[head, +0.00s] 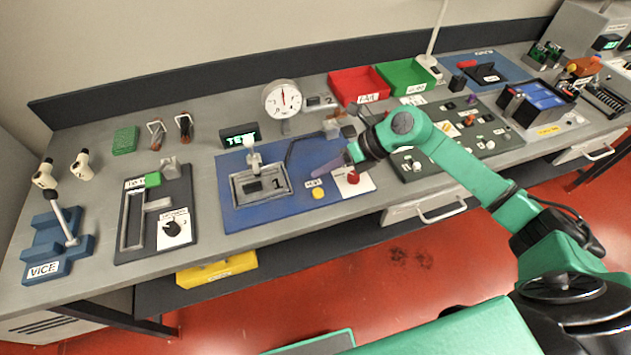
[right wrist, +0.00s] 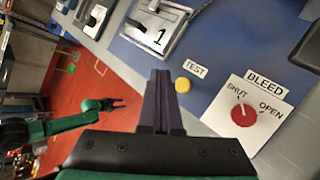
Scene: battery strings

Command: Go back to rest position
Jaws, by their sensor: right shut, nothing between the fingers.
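My right gripper (head: 322,168) reaches in from the right over the blue test mat (head: 240,212), with its fingers together and nothing in them. In the right wrist view its closed fingers (right wrist: 161,88) point toward the mat's front edge, left of the yellow TEST button (right wrist: 182,85) and the red BLEED knob (right wrist: 243,115). The knob's pointer sits toward SHUT. My left gripper (right wrist: 112,104) shows small at the left of the right wrist view, over the red floor and away from the bench; its jaw state is too small to tell.
The mat holds a metal fixture marked 1 (head: 262,199). A gauge (head: 282,98), TEST display (head: 240,135), red bin (head: 345,84) and green bin (head: 405,74) stand behind. A blue vice (head: 45,250) is at left. Open red floor (head: 330,275) lies in front.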

